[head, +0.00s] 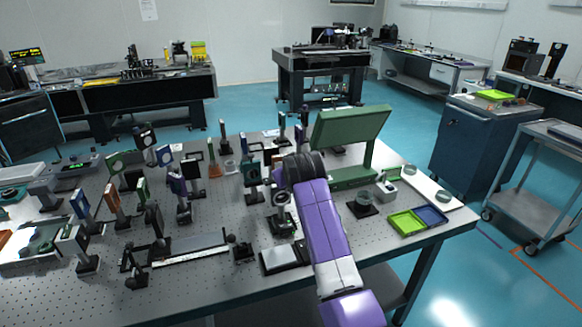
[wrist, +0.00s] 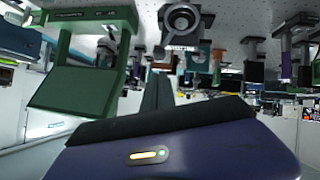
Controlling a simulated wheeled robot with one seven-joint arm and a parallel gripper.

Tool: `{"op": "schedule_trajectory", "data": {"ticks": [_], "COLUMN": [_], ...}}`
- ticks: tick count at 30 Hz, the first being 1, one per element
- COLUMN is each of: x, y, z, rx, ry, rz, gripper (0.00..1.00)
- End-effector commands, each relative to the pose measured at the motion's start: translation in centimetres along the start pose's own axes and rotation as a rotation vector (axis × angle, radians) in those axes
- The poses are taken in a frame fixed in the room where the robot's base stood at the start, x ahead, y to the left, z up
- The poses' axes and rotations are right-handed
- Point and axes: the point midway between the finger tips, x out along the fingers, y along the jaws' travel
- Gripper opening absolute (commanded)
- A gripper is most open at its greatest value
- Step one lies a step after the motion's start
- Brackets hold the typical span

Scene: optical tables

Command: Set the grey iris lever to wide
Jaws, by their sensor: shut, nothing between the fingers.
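A round grey ring on a post, which looks like the iris (head: 281,198), stands on the optical table just left of my arm in the head view. My gripper (wrist: 158,80) shows in the wrist view as two dark fingers close together, shut and empty. The fingertips appear close below the iris in that picture; I cannot tell whether they touch it. In the head view my arm hides the fingers.
Several post-mounted optics crowd the table's left side. Green (head: 406,222) and blue (head: 432,215) trays lie at the right edge.

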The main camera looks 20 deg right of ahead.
Motion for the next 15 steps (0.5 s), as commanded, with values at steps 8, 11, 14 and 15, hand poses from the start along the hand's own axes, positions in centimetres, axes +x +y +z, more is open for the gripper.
{"op": "schedule_trajectory", "data": {"ticks": [8, 11, 14, 15], "x": [-2.4, -4.0, -5.7, -6.4], "y": [0.8, 0.7, 0.6, 0.6], "z": [-2.7, -2.6, -2.6, -2.6], "rx": [0.001, 0.001, 0.001, 0.001], "ry": [0.002, 0.003, 0.003, 0.005], "rz": [0.003, 0.002, 0.002, 0.002], "gripper": [0.00, 0.00, 0.00, 0.00]}}
